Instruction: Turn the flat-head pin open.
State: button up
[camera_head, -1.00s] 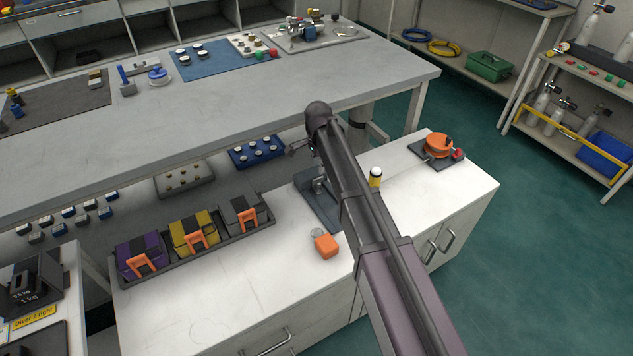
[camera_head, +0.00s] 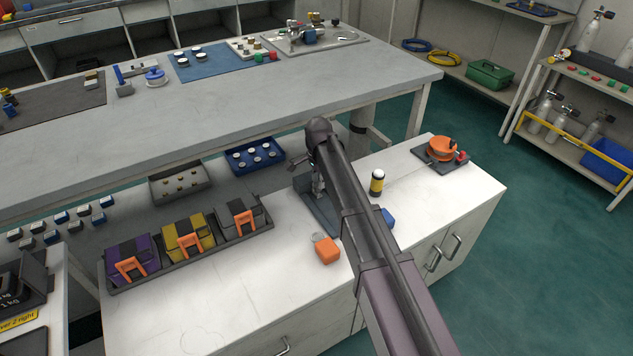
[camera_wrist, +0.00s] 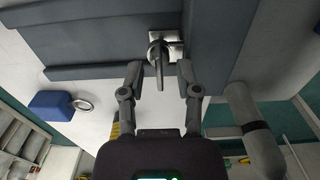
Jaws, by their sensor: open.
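The flat-head pin (camera_wrist: 159,58), grey metal with a narrow flat head, shows in the wrist view. It stands out from a small square metal plate (camera_wrist: 174,44) on a blue-grey panel. My gripper (camera_wrist: 159,80) is open, one finger on each side of the pin's head, with visible gaps. I cannot tell how deep the fingers reach along it. In the head view the blue-grey stand (camera_head: 322,212) is on the white cabinet, partly behind my arm, which hides the pin.
An orange block with a ring (camera_head: 327,251) lies near the stand. A blue block (camera_head: 387,217) and a yellow-black cylinder (camera_head: 377,183) are right of my arm. A tray (camera_head: 190,262) of coloured cases lies left. A long grey bench (camera_head: 220,110) runs behind.

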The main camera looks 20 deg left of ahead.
grip_shut()
jog(key=shift+a, duration=0.35)
jog(key=shift+d, duration=0.25)
jog(key=shift+n, duration=0.5)
